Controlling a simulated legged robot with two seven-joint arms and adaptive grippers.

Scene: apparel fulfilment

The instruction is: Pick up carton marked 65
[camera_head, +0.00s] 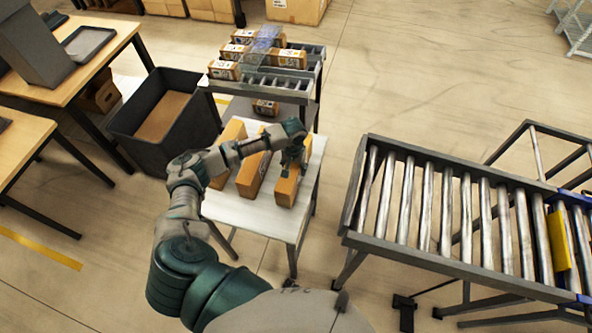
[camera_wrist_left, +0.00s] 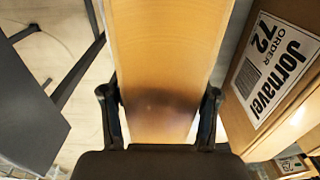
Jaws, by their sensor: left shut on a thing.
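Three long orange-brown cartons lie side by side on a small white table. My left gripper (camera_head: 290,163) is over the rightmost carton (camera_head: 287,190). In the left wrist view its two fingers (camera_wrist_left: 160,110) are shut on the sides of that carton (camera_wrist_left: 165,50), whose visible face is plain. I cannot read a 65 on any carton. The neighbouring carton (camera_wrist_left: 285,70) bears a white label reading "Jornavel order 72"; it is the middle carton (camera_head: 252,175) or another, I cannot tell. The left carton (camera_head: 228,135) is partly behind my arm. My right gripper is not in view.
The white table (camera_head: 262,219) has bare room at its front. Behind it a roller rack (camera_head: 310,90) holds several smaller cartons. A dark bin (camera_head: 125,120) stands to the left, and a roller conveyor (camera_head: 450,190) stands to the right with floor between.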

